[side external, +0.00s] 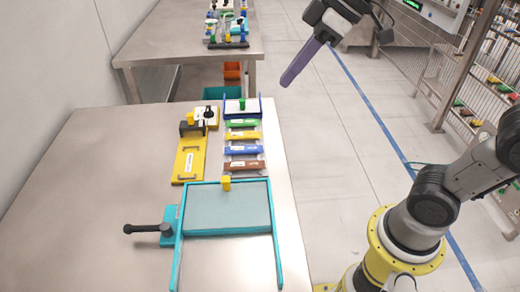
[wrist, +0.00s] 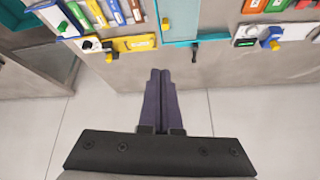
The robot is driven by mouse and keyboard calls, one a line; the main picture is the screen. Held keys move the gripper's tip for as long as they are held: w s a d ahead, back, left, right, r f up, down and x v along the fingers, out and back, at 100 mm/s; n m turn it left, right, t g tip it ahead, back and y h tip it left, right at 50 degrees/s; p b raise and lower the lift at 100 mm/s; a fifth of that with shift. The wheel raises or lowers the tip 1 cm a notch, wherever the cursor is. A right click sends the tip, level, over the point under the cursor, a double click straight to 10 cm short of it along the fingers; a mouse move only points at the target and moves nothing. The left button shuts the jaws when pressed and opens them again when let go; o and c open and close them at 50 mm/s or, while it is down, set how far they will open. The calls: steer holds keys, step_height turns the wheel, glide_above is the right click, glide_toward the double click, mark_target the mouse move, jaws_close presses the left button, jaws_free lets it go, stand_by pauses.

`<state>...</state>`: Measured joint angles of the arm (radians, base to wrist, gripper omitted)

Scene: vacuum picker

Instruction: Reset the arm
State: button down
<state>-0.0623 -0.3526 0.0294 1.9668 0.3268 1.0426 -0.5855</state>
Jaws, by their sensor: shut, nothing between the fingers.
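My gripper (side external: 286,82) is high at the top of the side external view, to the right of the near table. Its long purple fingers are pressed together and point down to the left. The wrist view also shows my gripper (wrist: 160,72) with the two fingers side by side and nothing between them. It touches nothing that I can see.
The near metal table (side external: 100,190) holds a teal frame (side external: 278,240) with a black handle, a yellow fixture (side external: 189,162) and a rack of coloured strips (side external: 243,137). A second table (side external: 180,45) stands behind. A mesh fence (side external: 480,75) is at the right. Floor between is clear.

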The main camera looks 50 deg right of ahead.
steer(key=s+d+f+m+h, duration=0.3)
steer(key=s+d+f+m, duration=0.3)
steer(key=s+d+f, duration=0.2)
steer(key=s+f, duration=0.2)
steer(key=s, duration=0.2)
steer(key=shift+s+f+t+h, duration=0.3)
